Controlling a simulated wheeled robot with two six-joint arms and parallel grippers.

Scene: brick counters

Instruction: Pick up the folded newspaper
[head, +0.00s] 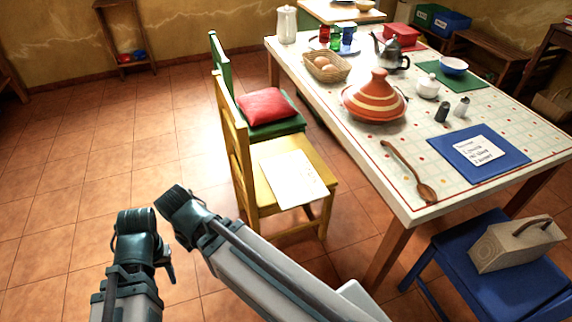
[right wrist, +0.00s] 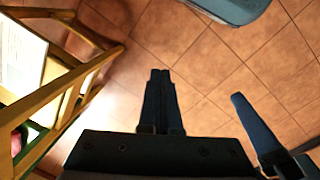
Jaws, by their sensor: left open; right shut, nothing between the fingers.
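The folded newspaper (head: 293,178) is a pale sheet with faint print. In the right wrist view the newspaper (right wrist: 22,55) shows at the far left, on the chair. My left gripper (head: 167,265) is open, low over the floor left of the chair, mostly hidden by its own wrist. My right gripper (right wrist: 162,78) is shut and empty over bare floor, apart from the chair. In the head view its fingers are hidden behind its arm.
The yellow chair's upright back stands between my arms and the newspaper. A green chair with a red cushion (head: 267,106) is behind it. A laid table (head: 330,95) stands to the right. A blue chair (head: 495,275) holds a beige box. The floor at left is clear.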

